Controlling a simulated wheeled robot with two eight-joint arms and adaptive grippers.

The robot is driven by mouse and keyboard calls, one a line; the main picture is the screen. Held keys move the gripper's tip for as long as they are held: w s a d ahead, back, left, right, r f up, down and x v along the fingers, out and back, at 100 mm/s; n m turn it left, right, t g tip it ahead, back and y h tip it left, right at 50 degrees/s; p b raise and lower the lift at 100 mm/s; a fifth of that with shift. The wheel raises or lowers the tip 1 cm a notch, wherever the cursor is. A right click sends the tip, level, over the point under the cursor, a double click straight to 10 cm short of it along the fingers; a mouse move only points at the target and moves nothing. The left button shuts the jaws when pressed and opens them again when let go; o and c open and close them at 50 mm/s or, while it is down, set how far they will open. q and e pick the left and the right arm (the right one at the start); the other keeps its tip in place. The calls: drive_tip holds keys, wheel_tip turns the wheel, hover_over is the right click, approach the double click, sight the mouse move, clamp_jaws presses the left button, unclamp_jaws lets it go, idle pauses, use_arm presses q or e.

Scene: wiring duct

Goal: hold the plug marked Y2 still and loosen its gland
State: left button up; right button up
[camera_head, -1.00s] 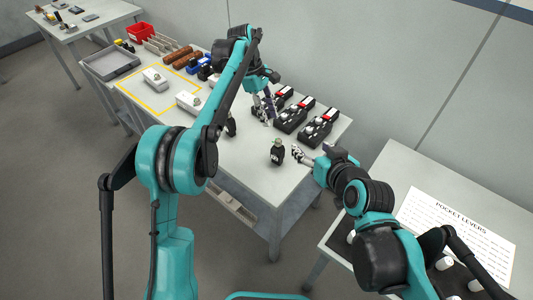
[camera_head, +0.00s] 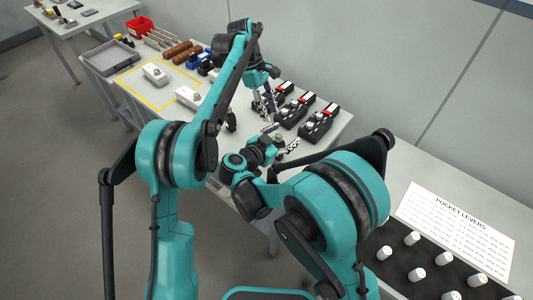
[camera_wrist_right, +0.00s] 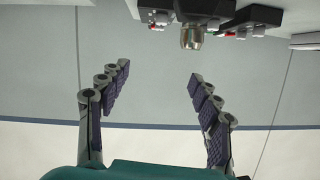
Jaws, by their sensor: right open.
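The right gripper (camera_head: 281,137) is open over the front right of the workbench, its fingers spread apart. In the right wrist view the open fingers (camera_wrist_right: 158,76) have empty space between them. A brass-coloured gland (camera_wrist_right: 192,37) of a black plug shows beyond the fingertips, apart from them. In the head view my right arm hides the spot where a plug stood. No Y2 mark is legible. The left gripper (camera_head: 266,103) points down beside the black units, too small to tell whether it is open.
Black units with red and white parts (camera_head: 319,124) stand along the back right of the bench (camera_head: 338,133). White boxes (camera_head: 188,97), a grey tray (camera_head: 108,58) and a red bin (camera_head: 139,27) are further left. A table with white knobs (camera_head: 416,274) stands at right.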

sight(278, 146)
drive_tip(key=a+f, duration=0.1)
drive_tip(key=f, duration=0.1)
drive_tip(key=s+a+f+n, duration=0.1)
drive_tip(key=a+f, duration=0.1)
drive_tip(key=s+a+f+n, duration=0.1)
drive_tip(key=a+f, duration=0.1)
drive_tip(key=shift+s+a+f+y, duration=0.1)
drive_tip(key=shift+s+f+y, duration=0.1)
drive_tip(key=shift+f+y, duration=0.15)
drive_tip(key=shift+g, duration=0.3)
drive_tip(key=x, duration=0.7)
drive_tip(key=shift+w+f, duration=0.15)
drive_tip(key=shift+w, duration=0.1)
drive_tip(key=c, duration=1.5)
drive_tip(key=shift+o, duration=0.2)
